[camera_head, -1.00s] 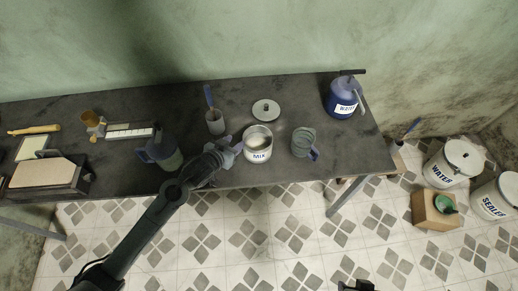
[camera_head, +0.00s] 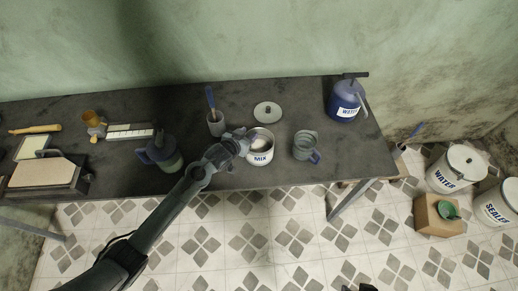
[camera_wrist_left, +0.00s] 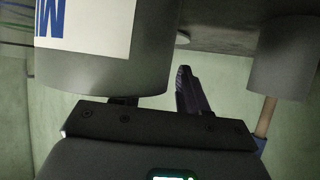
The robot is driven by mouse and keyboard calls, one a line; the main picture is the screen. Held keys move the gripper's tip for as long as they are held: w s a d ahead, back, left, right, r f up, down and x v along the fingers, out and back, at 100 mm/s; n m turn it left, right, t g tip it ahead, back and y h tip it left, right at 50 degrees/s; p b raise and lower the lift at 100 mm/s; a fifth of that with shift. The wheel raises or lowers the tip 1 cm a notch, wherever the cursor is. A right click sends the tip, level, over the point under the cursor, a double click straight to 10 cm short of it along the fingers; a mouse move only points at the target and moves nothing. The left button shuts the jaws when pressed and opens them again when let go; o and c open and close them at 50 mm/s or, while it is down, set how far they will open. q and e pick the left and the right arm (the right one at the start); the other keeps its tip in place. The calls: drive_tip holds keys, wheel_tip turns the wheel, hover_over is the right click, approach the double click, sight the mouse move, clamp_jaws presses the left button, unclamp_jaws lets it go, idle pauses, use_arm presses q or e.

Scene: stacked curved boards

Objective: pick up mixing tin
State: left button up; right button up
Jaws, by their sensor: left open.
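The mixing tin (camera_head: 260,158) is a pale round tin with a "MIX" label, standing upright on the dark table near its front edge. It has no lid on and light material shows inside. My left gripper (camera_head: 245,139) is open at the tin's left side, by its rim. In the left wrist view the tin (camera_wrist_left: 105,75) looms large at upper left and hides most of one finger. The other finger shows just right of it. Contact cannot be told. A dark part, probably my right gripper (camera_head: 358,287), barely shows at the bottom edge.
A lid (camera_head: 267,112) lies behind the tin. A blue water can (camera_head: 344,101) stands at the table's right end.

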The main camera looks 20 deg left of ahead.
use_arm(q)
clamp_jaws()
idle(1.4)
